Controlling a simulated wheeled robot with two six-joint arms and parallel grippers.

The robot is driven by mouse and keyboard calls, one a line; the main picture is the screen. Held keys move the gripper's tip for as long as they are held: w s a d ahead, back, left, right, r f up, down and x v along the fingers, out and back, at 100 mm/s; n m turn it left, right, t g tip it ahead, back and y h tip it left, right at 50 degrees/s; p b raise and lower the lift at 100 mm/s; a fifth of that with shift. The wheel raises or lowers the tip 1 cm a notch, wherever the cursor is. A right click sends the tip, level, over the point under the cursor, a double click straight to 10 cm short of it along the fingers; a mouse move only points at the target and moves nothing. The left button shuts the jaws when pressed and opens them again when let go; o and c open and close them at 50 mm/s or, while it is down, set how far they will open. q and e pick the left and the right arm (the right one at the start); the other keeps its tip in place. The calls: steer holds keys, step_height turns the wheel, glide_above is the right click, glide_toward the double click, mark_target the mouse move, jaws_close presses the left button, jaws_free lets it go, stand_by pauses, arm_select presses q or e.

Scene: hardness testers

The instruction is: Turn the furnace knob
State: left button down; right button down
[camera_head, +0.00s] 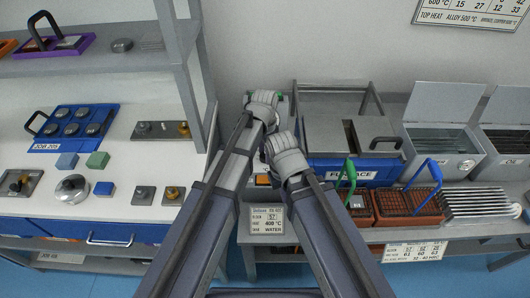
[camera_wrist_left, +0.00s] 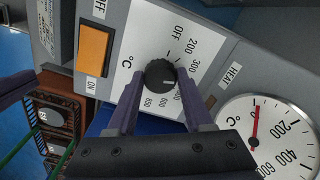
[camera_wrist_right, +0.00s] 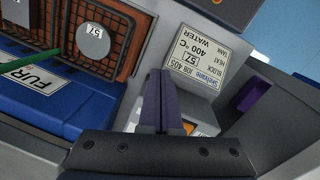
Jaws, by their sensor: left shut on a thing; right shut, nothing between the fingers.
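The furnace knob (camera_wrist_left: 160,73) is a black ribbed dial on a grey panel in the left wrist view. Printed marks around it include OFF, 200 and 300; some are covered by the fingers. A pale mark on the knob points roughly right, toward the right-hand finger. My left gripper (camera_wrist_left: 160,84) has its purple fingers shut on the knob from both sides. In the head view the left wrist (camera_head: 262,102) hides the knob.
Beside the knob are an orange switch (camera_wrist_left: 93,48) and a round °C gauge (camera_wrist_left: 268,135) with a red needle. The blue furnace (camera_head: 385,172) and brick-coloured trays (camera_head: 408,205) stand to the right. A grey shelf post (camera_head: 187,75) rises close left of my arms.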

arm_select(q)
steer(key=shift+m, duration=1.5)
steer(key=shift+c, duration=1.5)
jaws_free()
steer(key=shift+r, duration=0.1)
arm_select(e)
steer(key=shift+r, duration=0.1)
arm_select(q)
step_height(320, 180, up, 8)
steer(key=p, duration=0.8)
steer(key=shift+f, duration=0.2)
arm_select(e)
step_height(320, 180, up, 8)
steer(key=shift+f, duration=0.2)
